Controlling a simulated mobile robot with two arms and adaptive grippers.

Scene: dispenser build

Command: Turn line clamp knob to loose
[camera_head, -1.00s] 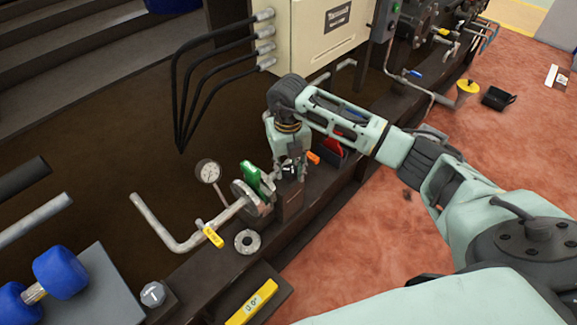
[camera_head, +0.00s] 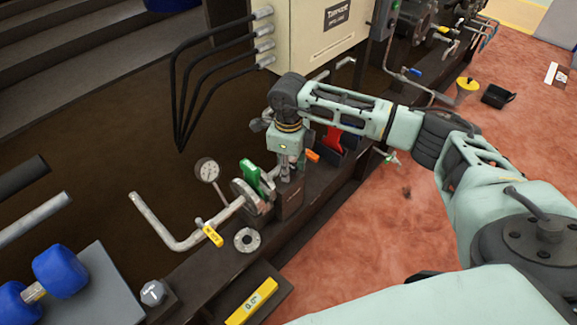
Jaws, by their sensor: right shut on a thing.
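My right gripper (camera_head: 289,168) points down over a dark brown block on the machine's rail. Its fingers are shut on a small part at the top of this block, which I take to be the line clamp knob; the fingers hide most of it, and I cannot read its setting. The brown block (camera_head: 289,203) stands right of a round pipe flange (camera_head: 246,196) with a green lever (camera_head: 251,173). A small orange piece (camera_head: 312,156) shows just right of the fingers. My left gripper is not in view.
A pressure gauge (camera_head: 206,170) and a pipe with a yellow tag (camera_head: 212,235) are on the left. A loose ring (camera_head: 247,240) lies in front. Red and dark handles (camera_head: 333,138) stand close on the right.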

